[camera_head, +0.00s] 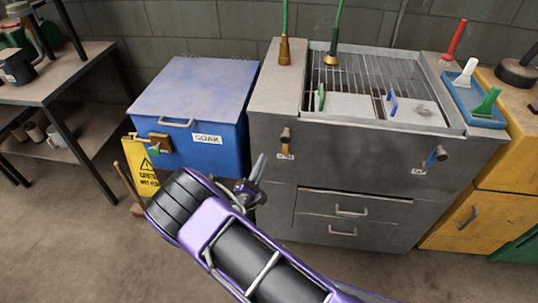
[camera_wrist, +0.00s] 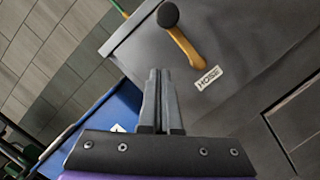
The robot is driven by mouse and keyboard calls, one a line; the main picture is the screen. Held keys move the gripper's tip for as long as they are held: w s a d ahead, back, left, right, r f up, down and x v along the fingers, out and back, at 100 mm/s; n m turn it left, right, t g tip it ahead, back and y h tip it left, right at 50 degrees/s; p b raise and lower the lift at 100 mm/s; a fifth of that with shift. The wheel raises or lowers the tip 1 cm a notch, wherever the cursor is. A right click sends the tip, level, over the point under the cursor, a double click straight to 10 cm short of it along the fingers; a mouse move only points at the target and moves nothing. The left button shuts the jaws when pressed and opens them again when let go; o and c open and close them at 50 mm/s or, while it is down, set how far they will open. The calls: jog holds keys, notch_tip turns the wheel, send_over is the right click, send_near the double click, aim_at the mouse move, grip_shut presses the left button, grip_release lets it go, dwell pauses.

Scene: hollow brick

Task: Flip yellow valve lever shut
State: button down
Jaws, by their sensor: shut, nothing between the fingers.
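The yellow valve lever (camera_wrist: 184,46) is on the grey front panel, its dark round end at its upper left and a white HOSE label (camera_wrist: 207,77) below its lower end. In the head view the lever (camera_head: 286,146) is small, at the upper left of the grey unit's front. My gripper (camera_head: 259,168) is shut and empty, below and left of the lever.
The blue SOAK chest (camera_head: 195,100) stands left of the grey unit (camera_head: 390,160). A second valve with a blue lever (camera_head: 430,160) is on the unit's right side. A yellow wet-floor sign (camera_head: 141,165) stands by the chest. The floor at front left is clear.

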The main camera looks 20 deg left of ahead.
jog(key=s, duration=0.6)
jog(key=shift+d+f, duration=0.15)
jog(key=shift+f, duration=0.3)
jog(key=shift+r, duration=0.1)
